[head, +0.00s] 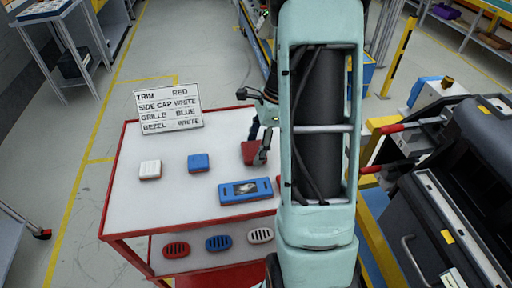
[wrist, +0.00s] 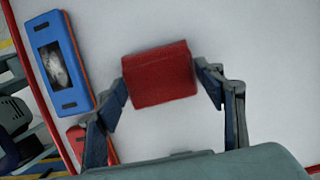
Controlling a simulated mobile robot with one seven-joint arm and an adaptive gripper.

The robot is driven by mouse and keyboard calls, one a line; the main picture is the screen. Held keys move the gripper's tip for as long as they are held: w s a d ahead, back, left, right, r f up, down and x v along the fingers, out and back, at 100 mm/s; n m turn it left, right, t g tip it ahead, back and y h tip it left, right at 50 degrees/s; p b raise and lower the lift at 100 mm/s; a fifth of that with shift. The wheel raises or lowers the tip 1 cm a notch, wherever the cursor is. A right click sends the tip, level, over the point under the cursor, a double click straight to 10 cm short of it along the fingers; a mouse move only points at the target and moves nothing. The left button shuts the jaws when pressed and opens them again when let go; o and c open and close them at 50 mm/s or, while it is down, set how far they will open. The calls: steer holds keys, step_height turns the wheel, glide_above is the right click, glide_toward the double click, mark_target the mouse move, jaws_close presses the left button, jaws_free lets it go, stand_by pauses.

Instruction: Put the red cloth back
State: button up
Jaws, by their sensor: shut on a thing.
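My gripper (wrist: 162,84) has its two fingers on opposite sides of a red piece (wrist: 160,73) and is shut on it. The red piece looks like a small rounded block; I see no folds of cloth. In the head view it shows as a red patch (head: 250,152) at my gripper (head: 258,147), over the right part of the white-topped cart (head: 165,215). I cannot tell whether it touches the cart top. Another red thing (wrist: 76,136) shows partly in the wrist view, behind a finger, near the blue module (wrist: 88,88).
A white block (head: 150,170) and a blue block (head: 198,162) lie on the cart. The blue module (head: 245,190) lies nearer. A card (head: 168,108) listing part colours stands at the back. Vented red, blue and white pieces (head: 218,242) sit below. Dark machinery (head: 440,180) stands right.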

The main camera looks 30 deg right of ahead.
steer(key=shift+f, duration=0.15)
steer(key=o, duration=1.1)
steer(key=w+v, duration=0.1)
steer(key=v, duration=1.1)
steer(key=shift+s+r+p, duration=0.2)
steer(key=shift+s+p, duration=0.1)
steer(key=shift+s, duration=0.2)
steer(key=shift+d, duration=0.1)
